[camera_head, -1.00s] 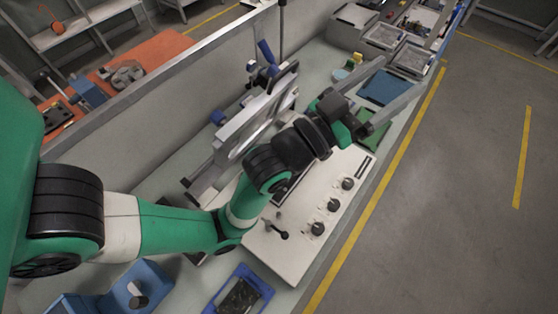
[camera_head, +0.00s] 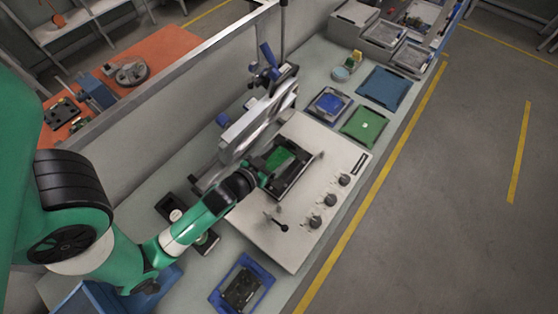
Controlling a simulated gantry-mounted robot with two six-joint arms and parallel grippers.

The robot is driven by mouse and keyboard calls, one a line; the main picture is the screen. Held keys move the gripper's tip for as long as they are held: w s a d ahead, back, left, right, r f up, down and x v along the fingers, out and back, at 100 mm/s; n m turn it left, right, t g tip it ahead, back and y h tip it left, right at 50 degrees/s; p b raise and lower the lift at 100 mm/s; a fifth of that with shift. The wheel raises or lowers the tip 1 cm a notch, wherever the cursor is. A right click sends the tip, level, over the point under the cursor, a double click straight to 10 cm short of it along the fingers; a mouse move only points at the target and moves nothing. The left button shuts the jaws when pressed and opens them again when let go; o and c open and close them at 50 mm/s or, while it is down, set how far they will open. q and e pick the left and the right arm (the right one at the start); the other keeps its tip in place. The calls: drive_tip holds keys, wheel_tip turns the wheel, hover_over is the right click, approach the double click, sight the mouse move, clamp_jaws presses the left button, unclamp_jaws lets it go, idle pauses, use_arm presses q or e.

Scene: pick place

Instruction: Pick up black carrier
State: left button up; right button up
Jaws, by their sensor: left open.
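The black carrier (camera_head: 297,178) is a dark rectangular frame around a green board (camera_head: 279,158). It lies on the white machine panel (camera_head: 318,137). My left gripper (camera_head: 262,177) is open at the carrier's near-left edge. The gripper's dark fingers blend with the dark frame, so I cannot tell whether they touch it. The arm covers part of the panel's left side. My right gripper is out of view.
A grey upright fixture (camera_head: 262,115) stands close behind the carrier. Knobs (camera_head: 330,199) and a small lever (camera_head: 281,226) rise from the panel. A blue-framed tray (camera_head: 242,287) lies at the front. Green (camera_head: 364,126) and blue (camera_head: 384,88) plates lie beyond the panel.

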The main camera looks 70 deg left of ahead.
sight(291, 144)
use_arm(q)
drive_tip(key=shift+x, duration=1)
drive_tip(key=b+x, duration=0.1)
drive_tip(key=x, duration=0.4)
drive_tip(key=shift+a+b, duration=0.1)
drive_tip(key=shift+b, duration=0.2)
clamp_jaws()
